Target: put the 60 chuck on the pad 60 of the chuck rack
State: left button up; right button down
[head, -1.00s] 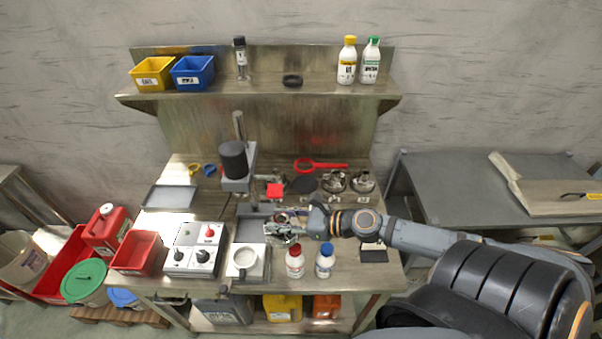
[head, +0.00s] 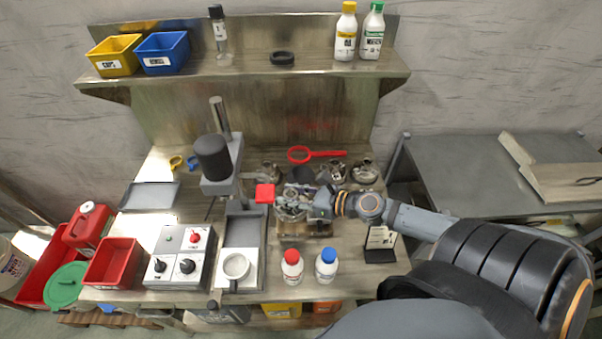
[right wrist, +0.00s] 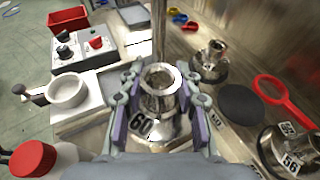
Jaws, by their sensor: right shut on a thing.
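My right gripper (right wrist: 158,110) is shut on the 60 chuck (right wrist: 160,82), a silvery metal cup-like part with a 60 label, held upright between the fingers. In the head view the right gripper (head: 297,202) is over the bench, in front of the chuck rack, and partly covers the chuck. The rack has an empty dark round pad (right wrist: 241,105), ahead and to the right of the held chuck in the wrist view. My left gripper is not in view.
A red ring-shaped tool (head: 318,155) lies behind the rack. A drill-press-like stand (head: 213,158) rises left of the gripper. Red-capped (head: 291,267) and blue-capped bottles (head: 326,266) stand in front. A small sign (head: 381,240) stands at right.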

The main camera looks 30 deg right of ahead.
pick_arm(q)
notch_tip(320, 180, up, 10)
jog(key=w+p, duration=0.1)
jog(key=p, duration=0.6)
pick_arm(e)
jog(key=d+r+m+t+h, duration=0.2)
jog(key=d+r+m+h, duration=0.15)
jog(key=d+r, duration=0.3)
pick_arm(q)
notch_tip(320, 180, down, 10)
jog(key=b, duration=0.9)
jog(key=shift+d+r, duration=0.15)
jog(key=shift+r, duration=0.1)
pick_arm(e)
jog(key=w+d+f, duration=0.2)
jog(key=w+f, duration=0.2)
jog(key=w, duration=0.2)
jog(key=w+d+f, duration=0.3)
jog(key=w+f, duration=0.2)
jog(key=w, duration=0.2)
jog(key=shift+d+f, duration=0.25)
jog(key=shift+d, duration=0.1)
